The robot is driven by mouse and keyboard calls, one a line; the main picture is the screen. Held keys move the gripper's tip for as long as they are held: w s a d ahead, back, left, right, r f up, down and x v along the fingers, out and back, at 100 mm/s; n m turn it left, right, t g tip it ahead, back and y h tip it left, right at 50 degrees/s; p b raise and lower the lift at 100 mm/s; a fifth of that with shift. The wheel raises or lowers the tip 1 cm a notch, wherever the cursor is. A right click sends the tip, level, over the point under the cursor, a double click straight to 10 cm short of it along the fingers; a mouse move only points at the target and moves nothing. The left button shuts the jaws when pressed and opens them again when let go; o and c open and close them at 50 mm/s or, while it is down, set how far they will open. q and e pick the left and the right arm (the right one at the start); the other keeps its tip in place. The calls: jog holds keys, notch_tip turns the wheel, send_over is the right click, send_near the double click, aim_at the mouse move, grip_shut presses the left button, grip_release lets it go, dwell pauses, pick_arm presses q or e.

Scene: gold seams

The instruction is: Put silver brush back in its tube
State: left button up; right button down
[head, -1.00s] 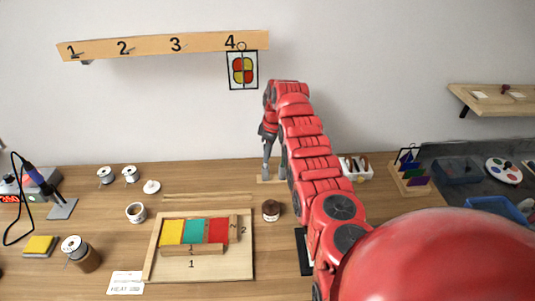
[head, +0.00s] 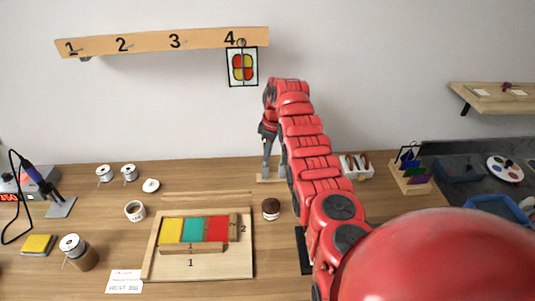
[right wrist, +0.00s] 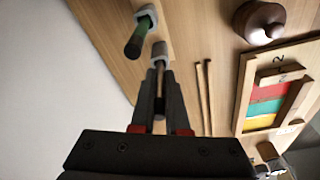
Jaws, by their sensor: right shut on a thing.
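My right gripper (right wrist: 160,76) is shut on a thin grey-brown shaft (right wrist: 159,92), which seems to be the silver brush. The shaft lines up with a pale, ring-like tube mouth (right wrist: 160,48) just beyond the fingertips; how far it sits inside, I cannot tell. Beside it, a green-handled brush (right wrist: 137,37) with a dark end stands in a second pale tube (right wrist: 147,13). In the head view my right gripper (head: 267,166) points down over a small wooden base (head: 265,180) at the back of the table, and my arm hides much of that spot. My left gripper is out of view.
A panel board (head: 190,267) with coloured glass is nearer. A white holder (head: 357,167) stands to the right, behind my arm. The wall is close behind.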

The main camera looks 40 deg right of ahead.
jog(key=shift+f+b, duration=0.5)
jog(key=shift+f, duration=0.1)
dwell(0.3)
jog(key=c, duration=0.8)
grip_release()
jog(key=shift+c, duration=0.2)
jog(key=shift+o, duration=0.3)
jog(key=o, duration=0.4)
jog(key=shift+r, duration=0.1)
notch_tip(320, 180, up, 7)
jog(key=shift+f, duration=0.1)
dwell(0.4)
